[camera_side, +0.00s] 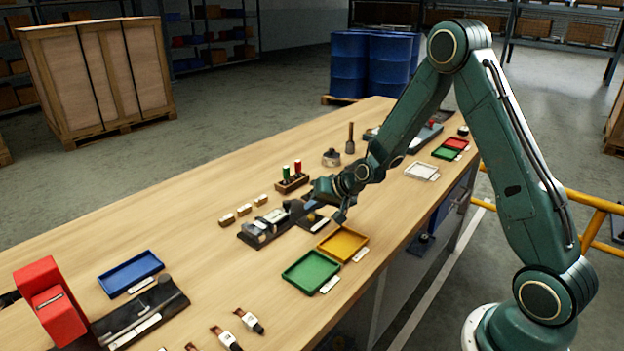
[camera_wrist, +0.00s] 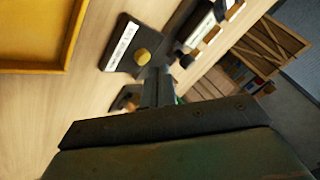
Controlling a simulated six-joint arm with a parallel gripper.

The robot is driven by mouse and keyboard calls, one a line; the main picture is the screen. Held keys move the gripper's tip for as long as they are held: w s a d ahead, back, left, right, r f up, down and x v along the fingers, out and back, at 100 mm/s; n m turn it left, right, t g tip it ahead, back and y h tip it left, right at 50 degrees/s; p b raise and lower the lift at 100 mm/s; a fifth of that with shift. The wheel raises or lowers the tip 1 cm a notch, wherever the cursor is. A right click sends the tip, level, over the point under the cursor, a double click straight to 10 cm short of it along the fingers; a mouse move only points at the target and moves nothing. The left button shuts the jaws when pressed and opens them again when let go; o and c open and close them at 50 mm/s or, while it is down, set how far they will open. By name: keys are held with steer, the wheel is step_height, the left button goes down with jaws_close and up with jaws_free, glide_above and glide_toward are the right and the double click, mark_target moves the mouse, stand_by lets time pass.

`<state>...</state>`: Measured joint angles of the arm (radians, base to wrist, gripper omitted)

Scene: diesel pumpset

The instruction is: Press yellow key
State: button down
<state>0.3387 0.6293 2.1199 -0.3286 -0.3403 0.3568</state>
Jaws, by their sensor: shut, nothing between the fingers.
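The yellow key (camera_wrist: 143,56) is a small round button on a dark base (camera_wrist: 121,62) with a white label, in the wrist view. In the side view the dark base (camera_side: 314,222) lies on the bench behind the yellow tray; the key is too small to make out surely there. My gripper (camera_wrist: 156,74) is shut and empty. Its fingertips appear right beside the key in the wrist view; I cannot tell whether they touch it. In the side view my gripper (camera_side: 339,217) points down just right of the base.
A yellow tray (camera_side: 343,243) and a green tray (camera_side: 311,272) lie in front of the base. A dark fixture (camera_side: 264,228) stands to its left and a block with red and green pegs (camera_side: 292,183) behind. Bare bench (camera_side: 205,262) lies further left.

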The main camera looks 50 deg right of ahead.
steer(key=shift+f, duration=0.85)
stand_by(1.4)
steer(key=shift+r, duration=0.8)
steer(key=shift+r, duration=0.15)
step_height(320, 180, up, 5)
steer(key=shift+f, duration=0.1)
stand_by(0.6)
stand_by(0.7)
